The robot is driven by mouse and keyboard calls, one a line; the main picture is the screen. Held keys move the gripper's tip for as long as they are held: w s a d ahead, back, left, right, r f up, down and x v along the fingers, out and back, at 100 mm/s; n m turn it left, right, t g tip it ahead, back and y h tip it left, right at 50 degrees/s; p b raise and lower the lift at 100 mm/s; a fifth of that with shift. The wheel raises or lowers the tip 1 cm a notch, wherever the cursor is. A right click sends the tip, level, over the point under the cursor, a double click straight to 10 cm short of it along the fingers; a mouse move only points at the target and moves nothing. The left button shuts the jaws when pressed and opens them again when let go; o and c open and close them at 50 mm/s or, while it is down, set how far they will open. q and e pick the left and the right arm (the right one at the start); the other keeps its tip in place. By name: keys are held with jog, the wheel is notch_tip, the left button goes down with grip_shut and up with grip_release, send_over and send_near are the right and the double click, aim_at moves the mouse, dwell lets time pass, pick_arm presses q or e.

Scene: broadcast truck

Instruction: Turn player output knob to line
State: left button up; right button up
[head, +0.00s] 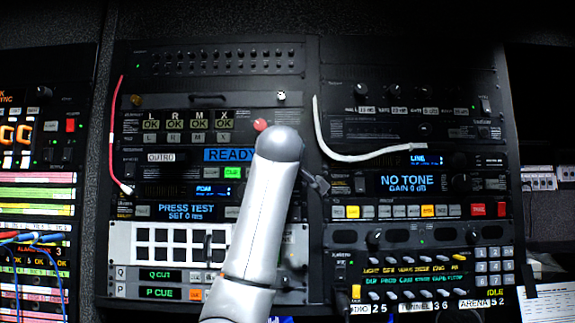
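I cannot tell which knob is the player output knob. One unit in the left rack shows a blue "READY" display (228,155), partly covered by my arm, and an "OUTRO" label (161,157). A red round control (260,124) shows just above my arm's rounded end. In the right rack, a dark knob (460,160) sits right of a small display reading "LINE" (425,160), above a "NO TONE" display (408,183). My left arm rises from the bottom in front of the left rack. A dark part of its gripper (318,183) shows by the gap between racks; its fingers are unclear. My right gripper is out of view.
A red cable (112,125) hangs at the left rack's edge. A white cable (345,155) loops across the right rack's upper units. Blue cables (32,240) hang at far left. A numeric keypad (494,267) sits lower right. The right rack's front is mostly unobstructed.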

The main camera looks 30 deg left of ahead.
pick_arm(q)
grip_shut()
dwell(0.3)
jog(key=shift+m, duration=0.3)
jog(key=shift+m+g+y, duration=0.2)
jog(key=shift+m+y, duration=0.1)
jog(key=shift+m, duration=8.2)
jog(key=shift+m+g+y, duration=0.2)
jog(key=shift+m+y, duration=0.1)
jog(key=shift+m, duration=8.2)
